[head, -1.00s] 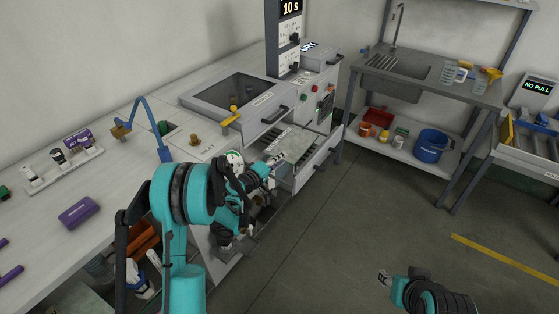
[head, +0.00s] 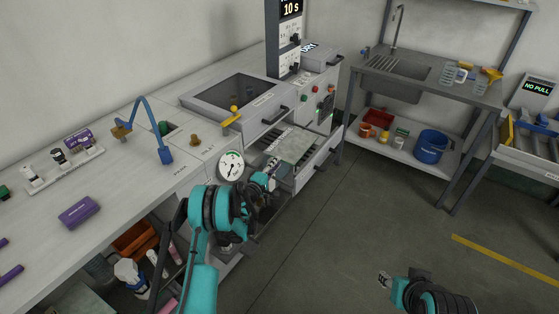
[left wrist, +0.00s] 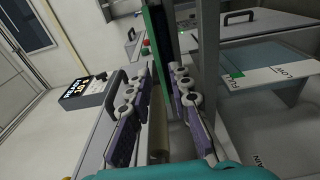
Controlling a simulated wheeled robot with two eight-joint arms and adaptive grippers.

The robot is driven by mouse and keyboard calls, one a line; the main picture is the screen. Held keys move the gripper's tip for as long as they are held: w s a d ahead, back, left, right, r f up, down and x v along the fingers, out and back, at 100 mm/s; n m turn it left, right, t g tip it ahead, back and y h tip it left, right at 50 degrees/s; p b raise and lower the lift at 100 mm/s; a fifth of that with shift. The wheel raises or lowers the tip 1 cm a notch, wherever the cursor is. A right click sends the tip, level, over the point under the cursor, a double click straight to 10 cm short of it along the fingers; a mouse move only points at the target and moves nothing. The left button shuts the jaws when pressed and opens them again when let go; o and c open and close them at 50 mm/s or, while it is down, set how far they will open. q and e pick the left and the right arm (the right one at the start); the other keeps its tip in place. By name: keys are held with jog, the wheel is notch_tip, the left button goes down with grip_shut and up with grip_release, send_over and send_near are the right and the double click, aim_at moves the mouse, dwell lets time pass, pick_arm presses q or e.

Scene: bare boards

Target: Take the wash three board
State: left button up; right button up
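A flat grey-green board or panel (head: 297,146) lies at the open drawer (head: 316,166) under the grey machine in the head view. I cannot read whether it is the wash three board. My left gripper (head: 269,180) is at its near left side, partly hidden by its own arm. In the left wrist view, the two purple-padded fingers of the left gripper (left wrist: 164,78) stand apart, on either side of a thin upright board with a green edge (left wrist: 156,42). A gap shows beside the board. My right gripper (head: 385,281) is low in the head view, away from the drawer, its fingers too small to judge.
A round gauge (head: 231,165) is on the bench front, left of the drawer. A sink table (head: 400,75) is behind at right. The middle floor is clear.

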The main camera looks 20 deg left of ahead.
aim_at(279, 155)
pick_arm(q)
jog(key=shift+x, duration=1.6)
grip_shut()
jog(key=shift+r+p, duration=0.55)
jog(key=shift+r, duration=0.8)
jog(key=shift+f, duration=0.1)
jog(key=s+a+r, duration=0.1)
jog(key=s+r, duration=0.1)
jog(key=s, duration=0.4)
jog(key=s+a+r, duration=0.2)
jog(key=s+r, duration=0.1)
jog(key=s, duration=0.4)
jog(key=shift+s+a, duration=0.25)
jog(key=shift+s, duration=0.05)
